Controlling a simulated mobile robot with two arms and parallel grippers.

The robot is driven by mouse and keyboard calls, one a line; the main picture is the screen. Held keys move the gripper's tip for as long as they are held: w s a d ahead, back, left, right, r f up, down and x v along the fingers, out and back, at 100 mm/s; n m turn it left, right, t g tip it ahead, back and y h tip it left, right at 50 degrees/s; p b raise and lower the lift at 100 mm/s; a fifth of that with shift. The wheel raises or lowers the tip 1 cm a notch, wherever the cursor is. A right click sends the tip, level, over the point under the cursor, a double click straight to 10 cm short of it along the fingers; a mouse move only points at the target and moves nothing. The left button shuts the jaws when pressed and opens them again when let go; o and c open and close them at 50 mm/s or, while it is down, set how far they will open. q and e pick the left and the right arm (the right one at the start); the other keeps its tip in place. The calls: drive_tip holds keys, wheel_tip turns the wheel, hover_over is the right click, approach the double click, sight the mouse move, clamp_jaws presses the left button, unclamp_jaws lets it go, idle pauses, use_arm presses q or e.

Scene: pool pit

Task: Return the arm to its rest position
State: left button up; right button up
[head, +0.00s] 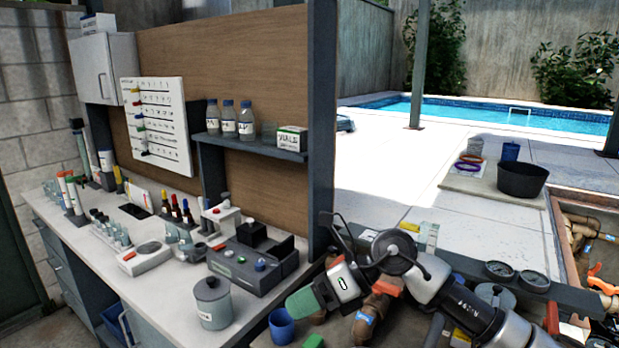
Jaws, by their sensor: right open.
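My right arm comes in from the lower right, grey and white with a dark round joint. My right gripper (368,273) is at its far end, low over the cluttered work area right of the bench. It is open, and I see nothing held in it. A green and white device (336,287) with a small display shows close beside the gripper; I cannot tell whether they touch. My left gripper is not in view.
A bench (158,291) on the left carries vials, bottles, a grey canister (212,303) and instruments. Paving (400,185) is open towards the pool (480,113).

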drive_tip(key=s+a+r+m+t+y, duration=0.1)
drive_tip(key=s+a+r+m+y, duration=0.1)
drive_tip(key=s+a+m+y, duration=0.3)
drive_tip(key=w+d+m+t+h, duration=0.3)
drive_tip(key=d+m+t, duration=0.6)
drive_tip(key=m+t, duration=1)
drive_tip(key=s+d+f+m+g+h, duration=0.1)
drive_tip(key=d+f+m+h, duration=1)
drive_tip(key=m, duration=0.4)
drive_tip(key=s+d+f+m+g+h, duration=0.1)
drive_tip(key=s+d+f+m+g, duration=0.25)
drive_tip(key=s+f+g, duration=0.65)
drive_tip(key=s+d+f+m+g+h, duration=0.3)
drive_tip(key=s+f, duration=0.4)
drive_tip(key=s, duration=0.7)
wheel_tip(320, 180, down, 31)
drive_tip(key=s+g+y+b, duration=0.1)
drive_tip(key=g+b, duration=0.1)
drive_tip(key=b, duration=0.3)
drive_tip(key=s+d+f+b, duration=0.1)
drive_tip(key=s+f+b, duration=0.1)
drive_tip(key=s+f, duration=0.6)
drive_tip(key=s+d+f+g+b, duration=0.1)
drive_tip(key=s+f+b, duration=0.2)
drive_tip(key=s+f, duration=0.5)
wheel_tip(320, 180, down, 5)
drive_tip(key=shift+s+d+r+g, duration=0.1)
drive_tip(key=shift+s+d+g, duration=0.2)
drive_tip(key=shift+d, duration=0.1)
